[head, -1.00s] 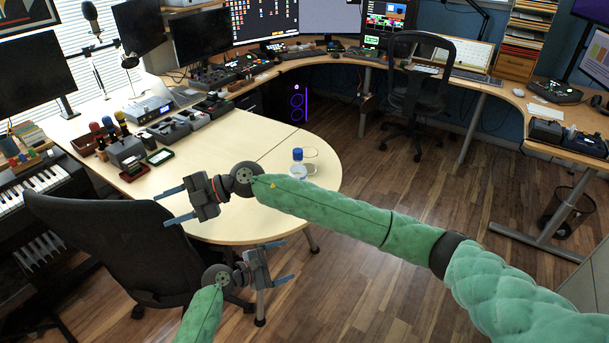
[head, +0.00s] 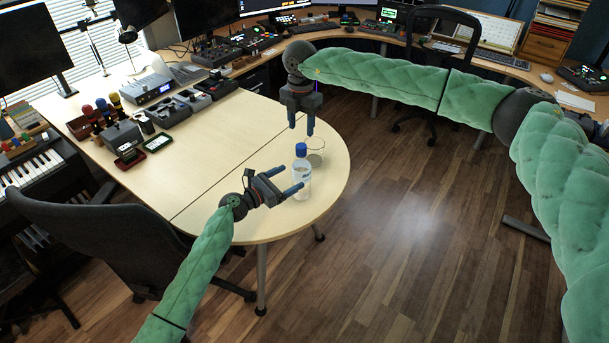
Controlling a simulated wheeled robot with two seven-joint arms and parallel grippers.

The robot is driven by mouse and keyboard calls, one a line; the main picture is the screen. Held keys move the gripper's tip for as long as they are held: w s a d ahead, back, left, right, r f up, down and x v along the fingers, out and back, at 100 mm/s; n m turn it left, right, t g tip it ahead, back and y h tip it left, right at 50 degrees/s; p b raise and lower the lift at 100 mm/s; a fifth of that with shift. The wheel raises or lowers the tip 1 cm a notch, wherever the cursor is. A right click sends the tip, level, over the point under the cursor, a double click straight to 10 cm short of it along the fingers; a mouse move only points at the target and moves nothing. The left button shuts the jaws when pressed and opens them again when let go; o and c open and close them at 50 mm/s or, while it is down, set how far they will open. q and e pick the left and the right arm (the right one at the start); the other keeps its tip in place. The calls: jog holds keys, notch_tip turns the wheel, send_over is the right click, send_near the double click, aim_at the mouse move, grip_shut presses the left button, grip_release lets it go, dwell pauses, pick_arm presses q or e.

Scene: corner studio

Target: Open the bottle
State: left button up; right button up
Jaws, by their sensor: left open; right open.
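A clear bottle (head: 301,181) with a blue cap (head: 301,150) stands upright near the rounded end of the wooden table (head: 232,138). My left gripper (head: 288,181) is open, low over the table, with its fingers reaching right toward the bottle's body. Whether they touch the bottle I cannot tell. My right gripper (head: 301,126) is open and points down, above and just behind the blue cap in the picture. It holds nothing. The cap is on the bottle.
A clear glass (head: 316,148) stands close behind the bottle on the right. A black office chair (head: 95,235) is at the left front. Audio gear (head: 176,117) and a small framed device (head: 158,142) fill the table's far left. The table's middle is clear.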

aim_at(306, 169)
pick_arm(q)
jog(key=shift+x, duration=3.85)
